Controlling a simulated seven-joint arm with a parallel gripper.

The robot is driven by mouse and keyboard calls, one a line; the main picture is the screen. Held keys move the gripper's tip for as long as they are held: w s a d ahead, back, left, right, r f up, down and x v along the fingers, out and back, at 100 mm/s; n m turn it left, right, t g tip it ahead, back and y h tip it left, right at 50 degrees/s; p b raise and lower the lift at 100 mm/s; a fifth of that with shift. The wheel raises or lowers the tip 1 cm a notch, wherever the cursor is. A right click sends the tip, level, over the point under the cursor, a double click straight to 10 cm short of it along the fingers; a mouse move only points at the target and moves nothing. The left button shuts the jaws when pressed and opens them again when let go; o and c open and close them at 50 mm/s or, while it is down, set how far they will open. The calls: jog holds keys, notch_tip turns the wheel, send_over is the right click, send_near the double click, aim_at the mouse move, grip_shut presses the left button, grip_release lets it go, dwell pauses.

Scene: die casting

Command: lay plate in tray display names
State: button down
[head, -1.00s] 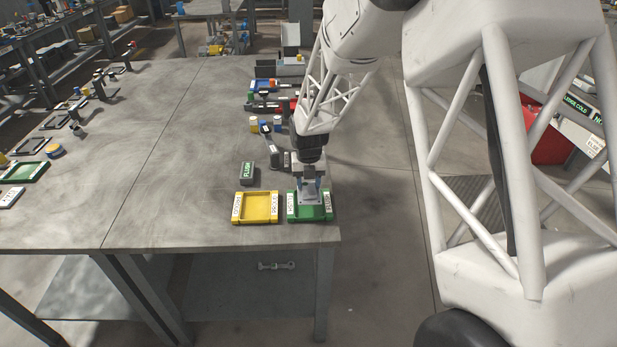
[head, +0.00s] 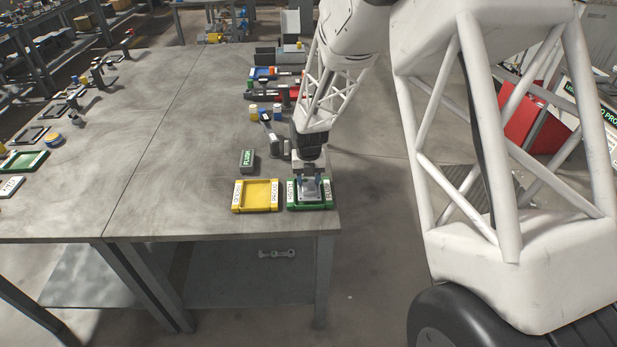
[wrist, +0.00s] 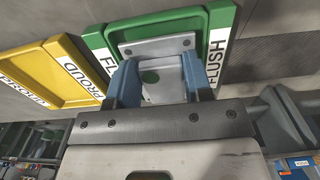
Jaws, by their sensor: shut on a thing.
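The small dark display (head: 247,160) on the table reads "FLUSH" in green. The green tray (head: 292,206), labelled "FLUSH", lies near the table's front right corner; its far wall shows in the wrist view (wrist: 190,20). My gripper (head: 309,184) is over this tray. In the wrist view its blue fingers (wrist: 160,78) are shut on a grey metal plate (wrist: 160,47). The plate lies within the tray's outline, between the label strips. A round hole in it shows green. I cannot tell whether it touches the tray floor.
A yellow tray (head: 237,208), labelled "PROUD", lies just left of the green tray and also shows in the wrist view (wrist: 62,58). Small stands and coloured pots (head: 265,112) stand behind my gripper. The middle of the table (head: 175,140) is clear.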

jog(key=shift+f, duration=0.75)
dwell(1.5)
jog(key=shift+c, duration=1.9)
grip_release()
jog(key=shift+r, duration=0.3)
jog(key=shift+o, duration=0.7)
jog(key=shift+r, duration=3.65)
jog(key=shift+r, duration=0.1)
